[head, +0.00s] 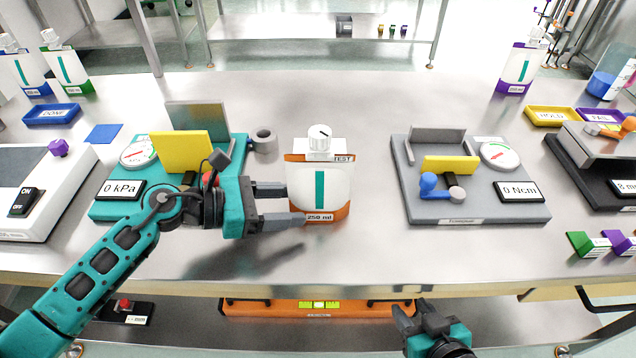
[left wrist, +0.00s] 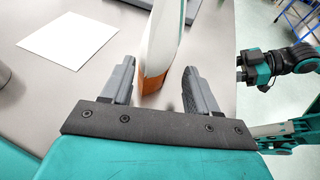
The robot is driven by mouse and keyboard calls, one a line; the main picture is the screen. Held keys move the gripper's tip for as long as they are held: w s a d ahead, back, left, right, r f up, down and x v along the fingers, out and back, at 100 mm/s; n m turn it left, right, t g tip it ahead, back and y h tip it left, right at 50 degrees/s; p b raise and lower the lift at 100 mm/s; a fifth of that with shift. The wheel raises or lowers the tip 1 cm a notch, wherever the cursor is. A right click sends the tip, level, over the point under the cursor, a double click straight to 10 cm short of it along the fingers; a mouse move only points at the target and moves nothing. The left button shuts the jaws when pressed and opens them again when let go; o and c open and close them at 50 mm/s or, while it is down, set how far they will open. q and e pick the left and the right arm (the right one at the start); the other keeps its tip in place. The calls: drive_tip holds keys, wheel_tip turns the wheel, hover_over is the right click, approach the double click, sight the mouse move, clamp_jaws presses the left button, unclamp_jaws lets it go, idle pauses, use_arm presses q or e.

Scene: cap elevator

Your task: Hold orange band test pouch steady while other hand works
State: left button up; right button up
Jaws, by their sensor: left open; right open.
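The orange band test pouch (head: 319,188) stands upright in the middle of the steel table. It is white with a teal stripe, an orange band, a "TEST" tag, a "250 ml" label and a white cap (head: 320,140) on top. My left gripper (head: 285,204) is open at the pouch's left side, its fingertips reaching the pouch's lower left edge. In the left wrist view the pouch (left wrist: 163,42) stands between the two open fingers (left wrist: 155,82), with a gap visible on each side. My right gripper (head: 405,312) is open and empty, low in front of the table's front edge.
A teal "0 kPa" station (head: 110,208) stands left of the pouch, behind my left gripper. A grey "0 Ncm" station (head: 470,208) stands to the right. A grey ring (head: 264,141) lies behind the gripper. The table in front of the pouch is clear.

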sight(313, 204)
use_arm(q)
drive_tip(key=shift+b+x, duration=0.7)
drive_tip(key=shift+x, duration=2.05)
drive_tip(key=c, duration=0.5)
drive_tip(key=shift+c, duration=0.2)
